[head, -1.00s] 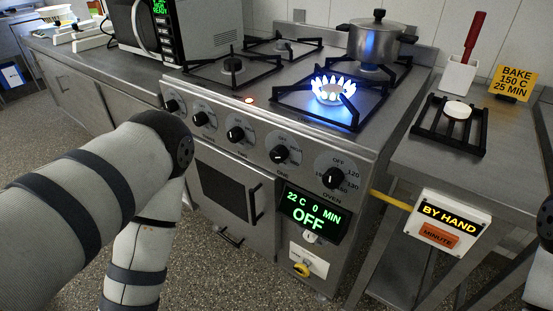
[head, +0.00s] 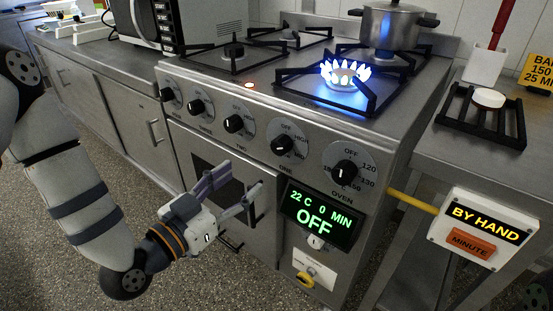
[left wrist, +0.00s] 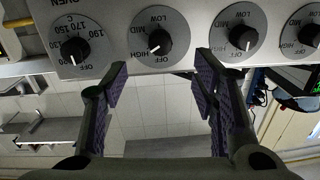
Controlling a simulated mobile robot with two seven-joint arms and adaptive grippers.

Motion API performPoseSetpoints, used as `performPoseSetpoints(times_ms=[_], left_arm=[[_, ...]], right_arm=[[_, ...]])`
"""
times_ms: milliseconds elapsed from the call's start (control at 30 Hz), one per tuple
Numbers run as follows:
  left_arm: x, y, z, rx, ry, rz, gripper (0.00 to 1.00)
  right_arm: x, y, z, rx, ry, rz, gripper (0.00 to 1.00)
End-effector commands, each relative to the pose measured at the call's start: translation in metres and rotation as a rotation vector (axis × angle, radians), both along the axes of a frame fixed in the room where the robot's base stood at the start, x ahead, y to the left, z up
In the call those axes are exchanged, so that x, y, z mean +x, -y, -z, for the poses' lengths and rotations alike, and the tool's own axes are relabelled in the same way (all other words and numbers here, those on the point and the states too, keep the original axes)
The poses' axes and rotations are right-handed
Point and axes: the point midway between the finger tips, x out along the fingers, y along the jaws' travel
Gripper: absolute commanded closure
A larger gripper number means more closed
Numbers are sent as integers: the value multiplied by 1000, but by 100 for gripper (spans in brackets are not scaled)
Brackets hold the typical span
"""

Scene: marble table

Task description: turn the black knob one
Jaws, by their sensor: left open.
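The black knob one (head: 282,145) is on the stove's front panel, just left of the oven knob (head: 345,173). In the left wrist view, which looks upside down, knob one (left wrist: 158,42) is near the middle top, its white mark toward HIGH. My left gripper (head: 243,180) is open and empty, in front of the stove, below and left of knob one. In the left wrist view the two spread fingers (left wrist: 161,80) lie below knob one and apart from it. My right gripper is not in view.
A front burner (head: 343,77) burns with a blue flame; a steel pot (head: 392,27) stands behind it. Knob two (head: 234,124) is left of knob one. The oven display (head: 318,214) reads OFF. A BY HAND box (head: 482,226) juts out at right.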

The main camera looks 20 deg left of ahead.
Motion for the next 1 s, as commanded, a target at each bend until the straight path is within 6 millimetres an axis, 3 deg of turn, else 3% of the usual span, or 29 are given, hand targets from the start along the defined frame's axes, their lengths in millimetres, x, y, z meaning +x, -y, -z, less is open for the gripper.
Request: performPoseSetpoints(times_ms=[500, 867, 1000], left_arm=[[103, 33, -4, -1, 11, 0, 47], [114, 36, -5, -1, 9, 0, 47], [114, 36, -5, -1, 9, 0, 74]], right_arm=[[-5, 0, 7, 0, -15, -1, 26], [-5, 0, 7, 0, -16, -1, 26], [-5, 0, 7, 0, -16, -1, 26]])
